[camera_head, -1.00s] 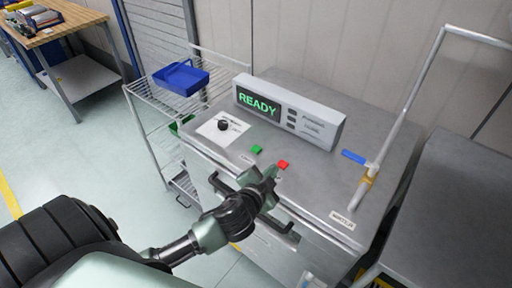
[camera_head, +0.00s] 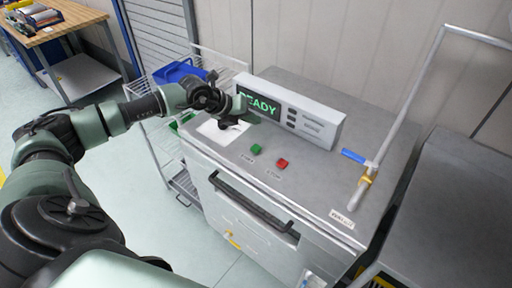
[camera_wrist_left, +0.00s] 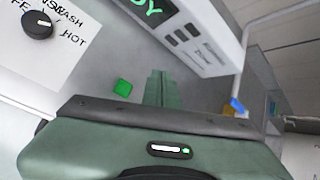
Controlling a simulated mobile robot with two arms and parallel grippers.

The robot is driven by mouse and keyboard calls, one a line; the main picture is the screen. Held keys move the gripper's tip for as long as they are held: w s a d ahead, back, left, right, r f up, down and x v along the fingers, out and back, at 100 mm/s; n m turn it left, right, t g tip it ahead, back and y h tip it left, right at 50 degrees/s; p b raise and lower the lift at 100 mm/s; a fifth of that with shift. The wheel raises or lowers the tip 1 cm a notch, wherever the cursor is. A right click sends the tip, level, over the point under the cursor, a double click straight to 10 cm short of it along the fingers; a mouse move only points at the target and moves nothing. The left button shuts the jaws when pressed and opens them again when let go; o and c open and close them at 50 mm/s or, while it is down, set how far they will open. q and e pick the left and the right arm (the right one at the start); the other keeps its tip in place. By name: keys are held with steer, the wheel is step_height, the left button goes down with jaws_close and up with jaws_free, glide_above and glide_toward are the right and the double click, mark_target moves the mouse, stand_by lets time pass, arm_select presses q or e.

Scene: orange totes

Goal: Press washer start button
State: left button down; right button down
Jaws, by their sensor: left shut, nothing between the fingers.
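The washer (camera_head: 345,190) is a grey metal machine with a display panel (camera_head: 312,122) on its top; the green text reads READY, partly covered by my arm. A green button (camera_head: 256,149) and a red button (camera_head: 282,163) sit on the top near the front edge. My left gripper (camera_head: 250,117) is shut and empty, above the top in front of the display, behind the green button. In the left wrist view its shut fingers (camera_wrist_left: 162,90) point toward the panel, and the green button (camera_wrist_left: 123,88) lies to their left, apart from them. My right gripper is not in view.
A dial on a white label (camera_wrist_left: 38,25) shows left of the green button in the left wrist view. A pipe with a blue-handled valve (camera_head: 356,156) rises at the right. A wire rack with a blue bin (camera_head: 172,72) stands at the left. A front handle (camera_head: 250,203) juts out.

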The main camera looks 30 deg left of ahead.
mark_target(253, 149)
arm_select(q)
steer(key=shift+f, duration=0.15)
step_height(253, 149, down, 9)
steer(key=b, duration=0.5)
steer(key=shift+r+b, duration=0.2)
steer(key=shift+b, duration=0.15)
stand_by(1.8)
steer(key=shift+f+b, duration=0.3)
steer(key=shift+f, duration=0.05)
steer(key=shift+f+b, duration=0.4)
steer(key=shift+f, duration=0.15)
stand_by(0.7)
steer(key=shift+r, duration=0.15)
steer(key=shift+d+r+p, duration=0.1)
steer(key=shift+r+p, duration=0.55)
steer(key=shift+r, duration=0.15)
